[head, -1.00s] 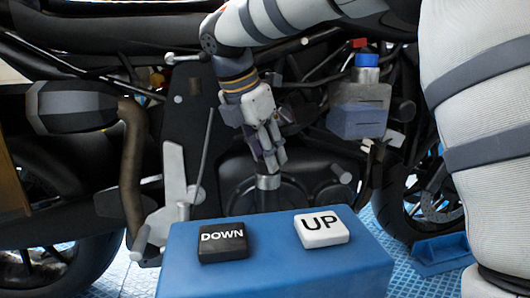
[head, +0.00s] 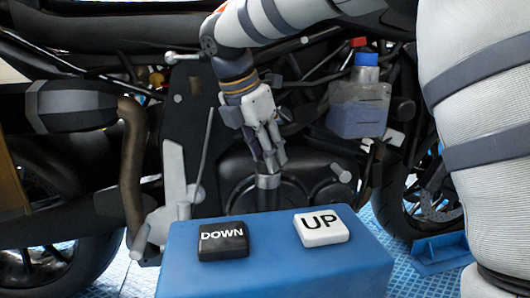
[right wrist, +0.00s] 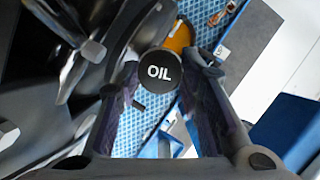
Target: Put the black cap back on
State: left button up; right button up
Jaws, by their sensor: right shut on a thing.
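The black cap (right wrist: 158,71), marked OIL in white, sits between the fingertips of my right gripper in the right wrist view. My right gripper (head: 269,166) is shut on it. In the head view the fingers point down just above a short silver neck (head: 267,182) on the motorcycle's dark engine (head: 310,178). The cap is hard to make out there, and I cannot tell whether it touches the neck. My left gripper is not in view.
A blue block with a black DOWN button (head: 223,240) and a white UP button (head: 322,230) stands in front. A translucent bottle with a blue cap (head: 359,105) is to the right of the gripper. A silver lever (head: 176,185) and a thin rod stand at left.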

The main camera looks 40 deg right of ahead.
dwell(0.4)
jog(key=o, duration=1)
jog(key=shift+f, duration=0.1)
jog(key=o, duration=0.5)
jog(key=shift+c, duration=0.2)
jog(key=shift+r, duration=3.5)
